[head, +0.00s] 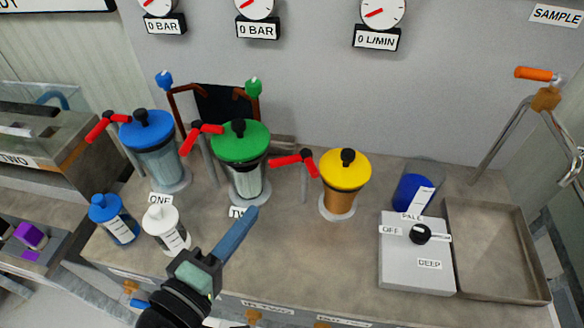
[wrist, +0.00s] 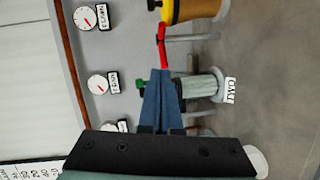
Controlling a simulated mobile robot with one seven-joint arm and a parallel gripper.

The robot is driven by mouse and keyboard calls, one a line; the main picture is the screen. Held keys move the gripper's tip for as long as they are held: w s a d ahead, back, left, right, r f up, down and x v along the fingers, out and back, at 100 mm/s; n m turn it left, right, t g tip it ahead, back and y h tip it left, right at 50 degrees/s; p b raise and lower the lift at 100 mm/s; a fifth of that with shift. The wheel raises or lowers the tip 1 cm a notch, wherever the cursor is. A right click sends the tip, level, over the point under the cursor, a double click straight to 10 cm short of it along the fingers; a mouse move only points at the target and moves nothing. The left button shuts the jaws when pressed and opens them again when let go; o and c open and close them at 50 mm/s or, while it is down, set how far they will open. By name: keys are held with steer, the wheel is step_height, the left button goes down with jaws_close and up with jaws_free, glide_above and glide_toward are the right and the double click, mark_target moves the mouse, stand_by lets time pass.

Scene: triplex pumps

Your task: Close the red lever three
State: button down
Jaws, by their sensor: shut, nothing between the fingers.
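Three red levers stand on grey posts beside the lidded canisters. The one beside the yellow-lidded canister (head: 346,172), third from the left, is red lever three (head: 293,160); its arm points left from its post. It also shows in the wrist view as a red bar (wrist: 162,45), near the yellow canister. My gripper (head: 251,212) has long blue fingers, shut and empty. It is in front of the green-lidded canister (head: 240,150) and apart from lever three in the head view. In the wrist view the fingertips (wrist: 160,72) point towards the red bar.
The other red levers (head: 203,128) and (head: 105,125) stand by the green and blue canisters (head: 150,130). White and blue bottles (head: 165,228) stand front left. A grey dial box (head: 417,255), blue-filled beaker (head: 412,190) and metal tray (head: 495,250) are right. Gauges hang behind.

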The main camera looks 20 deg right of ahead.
glide_toward(306, 166)
steer(key=w, duration=0.3)
steer(key=d, duration=0.3)
steer(key=shift+d+f+p, duration=0.2)
steer(key=shift+d+p, duration=0.1)
steer(key=shift+p, duration=0.05)
steer(key=shift+d+f, duration=0.1)
steer(key=shift+d, duration=0.3)
